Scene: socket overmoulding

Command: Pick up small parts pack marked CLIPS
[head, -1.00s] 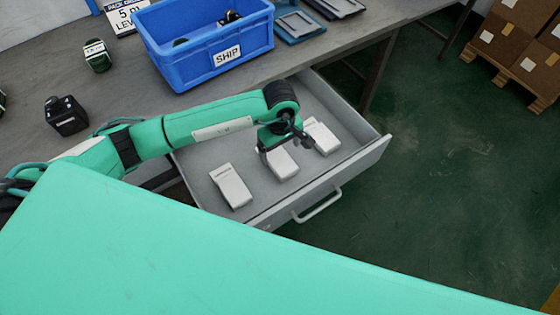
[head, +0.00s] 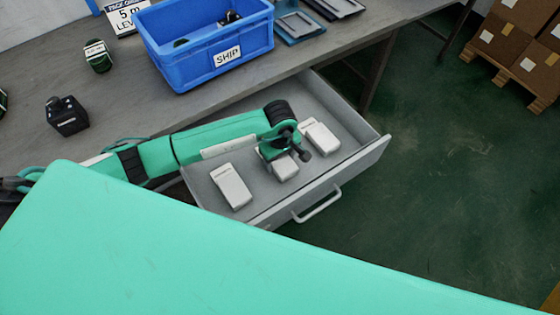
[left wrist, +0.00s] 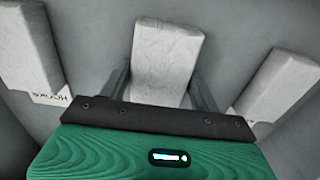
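Three white packs lie in the open grey drawer (head: 350,160): a left one (head: 231,187), a middle one (head: 285,168) and a right one (head: 320,137). My left gripper (head: 286,160) is down in the drawer over the middle pack and partly hides it. In the left wrist view the gripper (left wrist: 160,92) is open, with one finger on each side of the middle pack (left wrist: 165,60). That pack's label is hidden. The pack at left there (left wrist: 28,45) has a handwritten label that seems to read HOOKS. The pack at right (left wrist: 282,85) shows only a label edge. I cannot read CLIPS anywhere.
A blue SHIP bin (head: 210,50) stands on the grey workbench (head: 120,85) above the drawer. A black device (head: 67,117) and a green-black part (head: 98,57) are on the bench.

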